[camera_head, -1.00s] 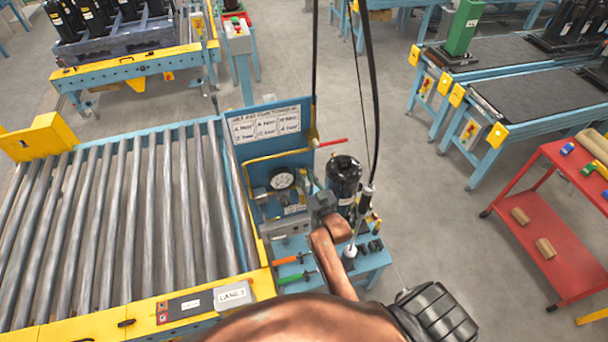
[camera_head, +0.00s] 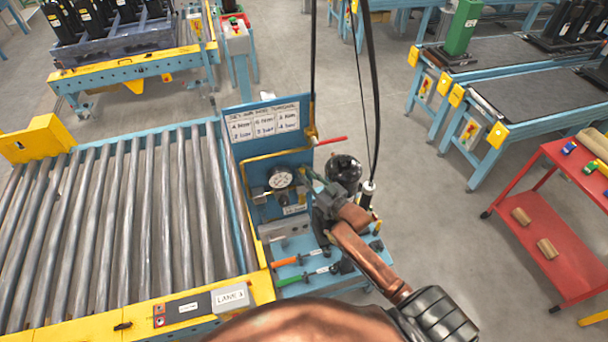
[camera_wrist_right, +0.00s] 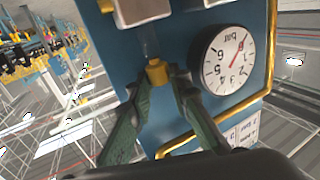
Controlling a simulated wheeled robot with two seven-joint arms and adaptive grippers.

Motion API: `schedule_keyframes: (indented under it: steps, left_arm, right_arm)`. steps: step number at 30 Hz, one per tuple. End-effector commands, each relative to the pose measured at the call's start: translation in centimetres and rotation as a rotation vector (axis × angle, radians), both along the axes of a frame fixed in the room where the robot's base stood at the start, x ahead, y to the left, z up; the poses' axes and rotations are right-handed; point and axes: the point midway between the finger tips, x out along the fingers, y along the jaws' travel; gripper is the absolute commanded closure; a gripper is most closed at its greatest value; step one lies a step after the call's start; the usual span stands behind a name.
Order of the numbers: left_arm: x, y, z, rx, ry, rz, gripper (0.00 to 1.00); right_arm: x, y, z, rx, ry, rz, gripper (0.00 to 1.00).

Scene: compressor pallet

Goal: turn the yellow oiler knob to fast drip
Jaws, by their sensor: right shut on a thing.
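The yellow oiler knob (camera_wrist_right: 157,72) shows in the right wrist view, on the blue panel below a clear oiler glass. My right gripper (camera_wrist_right: 157,80) has its two dark green fingers on either side of the knob and is shut on it. In the head view my right gripper (camera_head: 309,178) reaches in front of the blue panel, to the right of the gauge, and hides the knob. How far the knob is turned cannot be told. My left gripper is not in view.
A white round pressure gauge (camera_head: 281,178) sits beside the fingers. A black cylinder (camera_head: 345,170) stands just right of the gripper, with hanging cables above. Orange (camera_head: 286,262) and green-handled (camera_head: 290,280) tools lie in front. A roller conveyor (camera_head: 130,220) is at left.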

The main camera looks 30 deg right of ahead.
Motion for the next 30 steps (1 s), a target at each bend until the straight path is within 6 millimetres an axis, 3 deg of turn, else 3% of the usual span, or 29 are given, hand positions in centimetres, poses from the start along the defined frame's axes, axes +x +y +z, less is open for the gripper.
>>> schedule_keyframes:
  steps: [8,9,11,20,25,30]
  left_arm:
    - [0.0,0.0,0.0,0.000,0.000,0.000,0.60]
    - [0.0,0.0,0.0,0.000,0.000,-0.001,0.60]
    - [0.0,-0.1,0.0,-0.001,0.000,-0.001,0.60]
    - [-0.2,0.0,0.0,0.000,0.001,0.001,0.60]
    - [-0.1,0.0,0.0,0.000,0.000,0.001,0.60]
    - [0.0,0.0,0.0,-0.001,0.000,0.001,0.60]
  right_arm:
    - [0.1,-0.1,0.5,-0.001,-0.008,0.000,1.00]
    - [0.1,-0.1,0.5,-0.001,-0.007,-0.001,0.80]
    - [0.1,-0.1,0.4,-0.001,-0.007,-0.001,0.76]
    - [-0.1,-0.1,0.1,-0.001,-0.001,-0.001,0.74]
    - [-1.7,-0.4,0.0,-0.001,0.001,-0.002,0.74]
    - [-5.1,-0.9,-0.1,-0.002,0.002,-0.002,0.74]
